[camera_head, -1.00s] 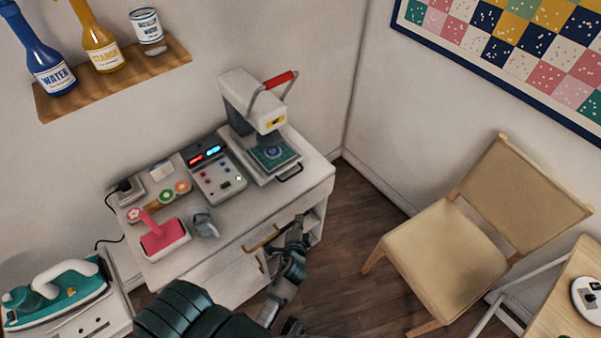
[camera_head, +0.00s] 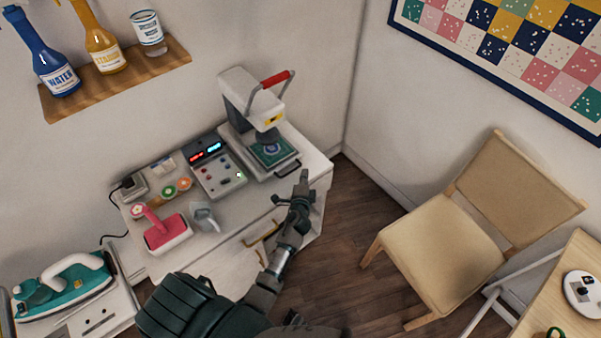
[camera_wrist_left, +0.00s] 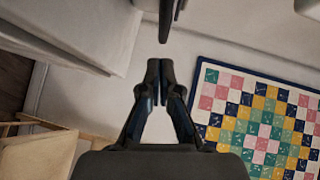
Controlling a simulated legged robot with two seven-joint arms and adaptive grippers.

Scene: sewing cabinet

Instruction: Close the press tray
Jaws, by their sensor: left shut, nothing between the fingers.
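The white heat press (camera_head: 243,97) with a red-topped lever stands at the right end of the cabinet top. Its tray (camera_head: 259,165) sticks out at the front, bearing a green piece with a round emblem (camera_head: 271,151). The tray's dark handle (camera_head: 287,170) points toward the cabinet's front right edge. My left gripper (camera_head: 304,176) is shut and empty, just right of and a little below the handle, apparently apart from it. In the left wrist view the shut fingertips (camera_wrist_left: 160,64) show close to a dark bar (camera_wrist_left: 167,18), perhaps the handle. My right gripper is not in view.
A control box (camera_head: 216,172) with lit displays stands left of the press. A pink-topped tool (camera_head: 165,231) and a grey item (camera_head: 205,217) lie farther left. A chair (camera_head: 450,235) stands to the right, with open floor (camera_head: 345,215) between.

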